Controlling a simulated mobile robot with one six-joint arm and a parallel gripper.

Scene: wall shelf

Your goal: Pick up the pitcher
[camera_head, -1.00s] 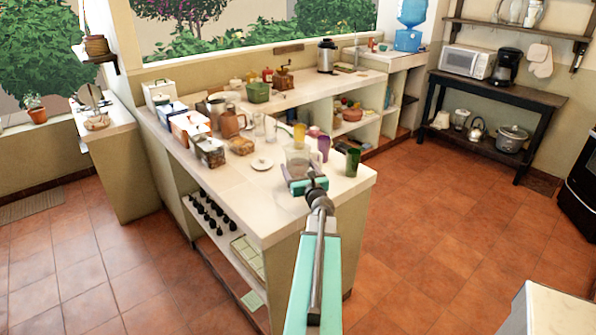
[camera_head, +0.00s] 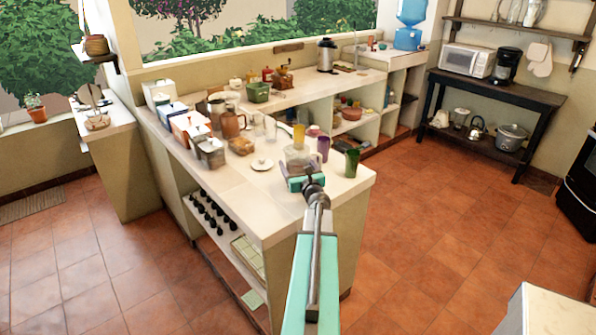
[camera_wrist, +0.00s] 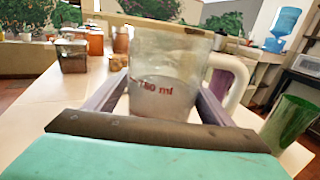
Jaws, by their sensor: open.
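A clear pitcher (camera_wrist: 160,75) with red "ml" print and a white handle (camera_wrist: 228,85) on its right fills the middle of the wrist view. In the head view, the pitcher (camera_head: 296,155) stands upright near the counter's near end, partly behind my gripper (camera_head: 303,178). In the wrist view, my gripper (camera_wrist: 165,100) is open, with one purple finger on each side of the pitcher's lower body. I cannot tell whether the fingers touch it. The pitcher's base is hidden by the gripper body.
A green cup (camera_head: 352,162) and a purple cup (camera_head: 323,148) stand right of the pitcher. A white lid (camera_head: 262,164) lies to the left. Jars, boxes and a brown jug (camera_head: 233,124) crowd the counter farther left. The counter's front corner is bare.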

